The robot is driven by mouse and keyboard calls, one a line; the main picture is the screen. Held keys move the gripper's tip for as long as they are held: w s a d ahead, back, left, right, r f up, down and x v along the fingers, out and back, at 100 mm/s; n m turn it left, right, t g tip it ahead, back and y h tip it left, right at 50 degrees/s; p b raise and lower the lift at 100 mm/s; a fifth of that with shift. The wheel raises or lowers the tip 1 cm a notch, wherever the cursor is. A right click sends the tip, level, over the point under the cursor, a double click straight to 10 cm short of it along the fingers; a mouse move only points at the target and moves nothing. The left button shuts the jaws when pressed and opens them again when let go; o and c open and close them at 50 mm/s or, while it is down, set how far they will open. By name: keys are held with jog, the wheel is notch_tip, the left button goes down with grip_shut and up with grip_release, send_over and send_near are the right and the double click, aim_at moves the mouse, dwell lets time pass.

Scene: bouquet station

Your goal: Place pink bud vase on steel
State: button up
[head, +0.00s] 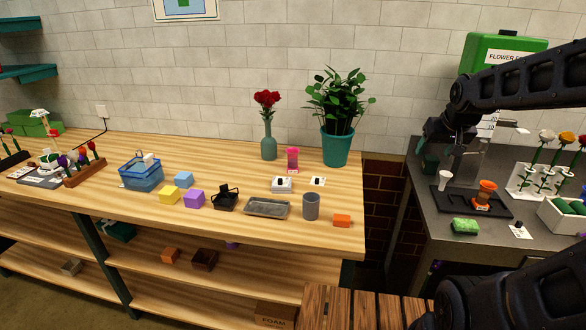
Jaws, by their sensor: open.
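The pink bud vase (292,160) stands upright on the wooden table, right of the tall teal vase of red flowers and left of the potted plant. The grey steel-like counter (416,228) is at the right, across a gap from the table. A shallow grey metal tray (267,208) lies near the front of the table. My gripper (428,158) hangs over the counter's back left part, well right of the pink vase. It is dark and small in view, open, with nothing visible in it.
The potted plant (336,145) stands close right of the pink vase.

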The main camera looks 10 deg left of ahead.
jog(key=w+a+f+n+t+y, duration=0.1)
jog(key=w+a+f+n+t, duration=0.15)
jog(key=w+a, duration=0.85)
jog(key=n+t+y, duration=0.2)
jog(key=n+y, duration=0.1)
jog(key=y, duration=0.3)
send_near(291, 159)
jog(key=w, duration=0.1)
jog(key=w+f, duration=0.1)
jog(key=w, duration=0.1)
jog(key=shift+w+a+f, duration=0.1)
jog(key=shift+f, duration=0.1)
jog(key=shift+x, duration=5.35)
jog(key=shift+a+f, duration=0.1)
jog(key=shift+c, duration=0.3)
